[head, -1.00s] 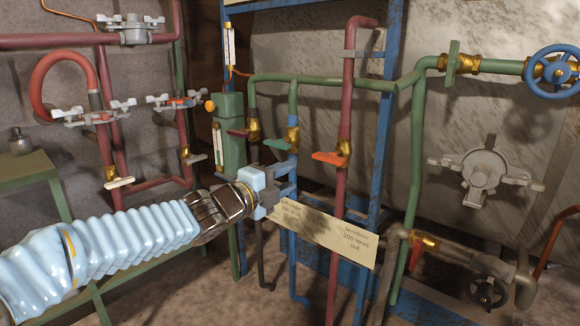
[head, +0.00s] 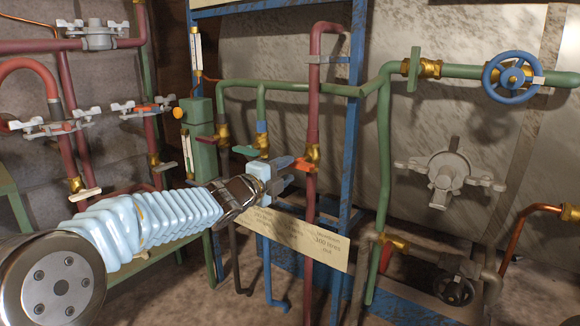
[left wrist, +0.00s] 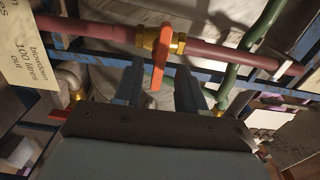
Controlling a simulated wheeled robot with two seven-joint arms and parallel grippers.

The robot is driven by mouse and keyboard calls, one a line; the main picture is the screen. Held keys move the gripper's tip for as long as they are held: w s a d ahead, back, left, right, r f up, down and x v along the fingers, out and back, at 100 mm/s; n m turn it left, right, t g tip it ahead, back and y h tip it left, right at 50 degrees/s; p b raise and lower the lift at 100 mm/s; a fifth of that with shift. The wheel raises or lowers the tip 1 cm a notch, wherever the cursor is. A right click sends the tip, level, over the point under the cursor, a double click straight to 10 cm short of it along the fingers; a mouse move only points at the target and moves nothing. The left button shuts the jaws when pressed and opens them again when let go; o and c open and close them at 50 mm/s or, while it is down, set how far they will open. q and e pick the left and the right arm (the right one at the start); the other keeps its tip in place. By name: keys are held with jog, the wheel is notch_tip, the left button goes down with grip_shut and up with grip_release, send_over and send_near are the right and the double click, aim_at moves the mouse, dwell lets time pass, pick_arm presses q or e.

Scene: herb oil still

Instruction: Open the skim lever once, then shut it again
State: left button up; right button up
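An orange-red lever (head: 305,163) sits on a brass valve on the dark red upright pipe in the middle of the head view. No label marks it as the skim lever. My left gripper (head: 290,173) is just left of it, fingers pointing at it. In the left wrist view the orange lever (left wrist: 158,65) reaches down into the gap between the two blue fingers (left wrist: 157,82). The fingers are apart, with visible space on both sides of the lever, and do not appear to grip it. My right gripper is not in view.
A paper sign (head: 290,243) hangs below the arm. A blue handwheel (head: 512,77), a red lever (head: 393,241) and a black handwheel (head: 455,290) are to the right.

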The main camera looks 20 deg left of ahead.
aim_at(297, 164)
pick_arm(q)
jog(key=shift+x, duration=1.4)
grip_shut()
jog(key=shift+n+p, duration=0.3)
jog(key=n+p, duration=0.1)
jog(key=n, duration=0.3)
jog(key=shift+n+p, duration=0.3)
jog(key=n+p, duration=0.1)
jog(key=n, duration=0.4)
jog(key=shift+p, duration=0.35)
jog(key=shift+f+n, duration=0.1)
jog(key=shift+n, duration=0.3)
